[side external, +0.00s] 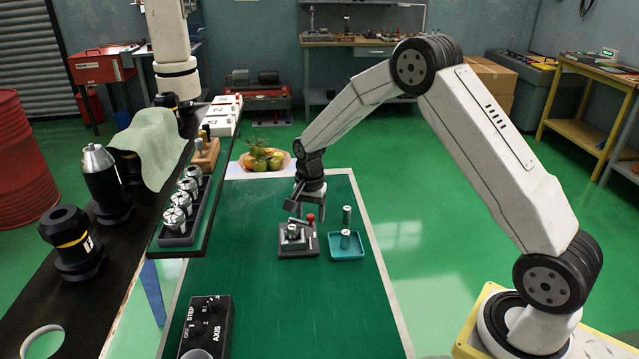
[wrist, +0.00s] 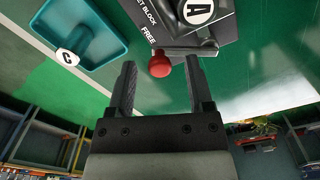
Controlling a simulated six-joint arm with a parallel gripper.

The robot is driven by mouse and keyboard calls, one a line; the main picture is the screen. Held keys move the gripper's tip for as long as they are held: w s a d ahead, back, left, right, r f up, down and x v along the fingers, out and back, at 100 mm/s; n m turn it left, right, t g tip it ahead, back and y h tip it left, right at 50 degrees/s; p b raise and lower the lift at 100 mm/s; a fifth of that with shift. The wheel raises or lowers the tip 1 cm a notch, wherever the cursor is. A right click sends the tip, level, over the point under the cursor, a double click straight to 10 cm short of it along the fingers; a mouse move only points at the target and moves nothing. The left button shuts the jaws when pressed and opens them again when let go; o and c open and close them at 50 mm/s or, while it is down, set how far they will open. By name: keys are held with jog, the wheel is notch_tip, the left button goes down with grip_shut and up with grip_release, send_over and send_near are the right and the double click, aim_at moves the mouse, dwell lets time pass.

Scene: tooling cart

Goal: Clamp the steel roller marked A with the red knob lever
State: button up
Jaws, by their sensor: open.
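The steel roller marked A (wrist: 198,10) sits upright in a dark block (side external: 298,251), its white cap showing the letter; in the side view the roller (side external: 292,232) stands on the block's top. The red knob (wrist: 159,66) is on the end of a grey lever (wrist: 190,51) that lies beside the word FREE. The knob (side external: 310,217) is at the block's back right in the side view. My gripper (wrist: 162,75) is open, its fingers on either side of the knob in the wrist view, with gaps to both. I cannot tell its height over the knob.
A teal tray (side external: 347,257) right of the block holds a roller marked C (wrist: 67,57). A control box (side external: 208,325) is at the front, a dark shelf with tool holders (side external: 72,242) at left.

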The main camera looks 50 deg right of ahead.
grip_shut()
jog(key=shift+d, duration=0.1)
jog(key=d+n, duration=0.1)
jog(key=n, duration=0.1)
jog(key=w+d+n, duration=0.1)
jog(key=n, duration=0.2)
jog(key=shift+w, duration=0.1)
jog(key=n, duration=0.1)
jog(key=w+d+n, duration=0.1)
jog(key=n, duration=0.2)
jog(key=shift+w+d+n, duration=0.15)
jog(key=shift+w+n, duration=0.15)
jog(key=shift+w, duration=0.05)
dwell(0.3)
grip_release()
